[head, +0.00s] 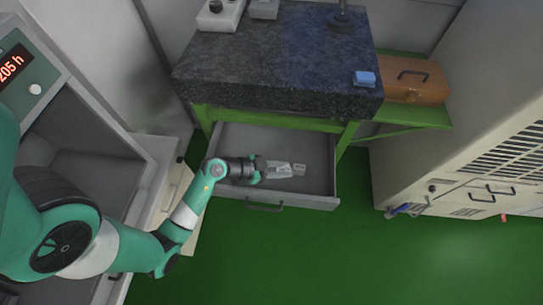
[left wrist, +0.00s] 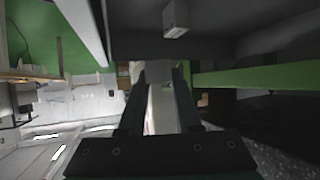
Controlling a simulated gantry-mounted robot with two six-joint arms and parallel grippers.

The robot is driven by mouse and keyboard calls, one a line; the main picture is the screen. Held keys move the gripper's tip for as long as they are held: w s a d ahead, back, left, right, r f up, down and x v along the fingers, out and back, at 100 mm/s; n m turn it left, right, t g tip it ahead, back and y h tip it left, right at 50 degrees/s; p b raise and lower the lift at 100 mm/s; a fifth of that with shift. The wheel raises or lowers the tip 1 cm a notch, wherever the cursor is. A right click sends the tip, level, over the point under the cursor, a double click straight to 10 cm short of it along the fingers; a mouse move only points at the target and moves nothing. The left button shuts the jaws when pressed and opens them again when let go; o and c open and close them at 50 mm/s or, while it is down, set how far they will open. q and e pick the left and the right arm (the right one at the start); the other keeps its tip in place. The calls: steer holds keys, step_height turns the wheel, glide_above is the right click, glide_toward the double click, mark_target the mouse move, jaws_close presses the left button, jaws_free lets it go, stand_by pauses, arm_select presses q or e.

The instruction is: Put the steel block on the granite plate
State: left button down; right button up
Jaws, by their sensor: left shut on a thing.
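My left gripper (head: 284,169) reaches into the open grey drawer under the granite plate. It is shut on a small pale grey piece, which looks like the steel block (head: 299,169), at its fingertips. In the left wrist view the fingers (left wrist: 158,75) close around a grey face of it (left wrist: 158,72); much of it is hidden. The dark speckled granite plate (head: 270,60) lies above and behind the gripper on a green stand. My right gripper is not in view.
The drawer (head: 237,140) is pulled out below the plate's front edge. A small grey block-like thing (left wrist: 176,18) shows in the left wrist view. A wooden case (head: 418,90) is at right.

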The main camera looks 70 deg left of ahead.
arm_select(q)
steer(key=w+d+r+p, duration=0.1)
steer(key=d+r+p, duration=0.1)
steer(key=d, duration=0.4)
steer(key=shift+w+r, duration=0.35)
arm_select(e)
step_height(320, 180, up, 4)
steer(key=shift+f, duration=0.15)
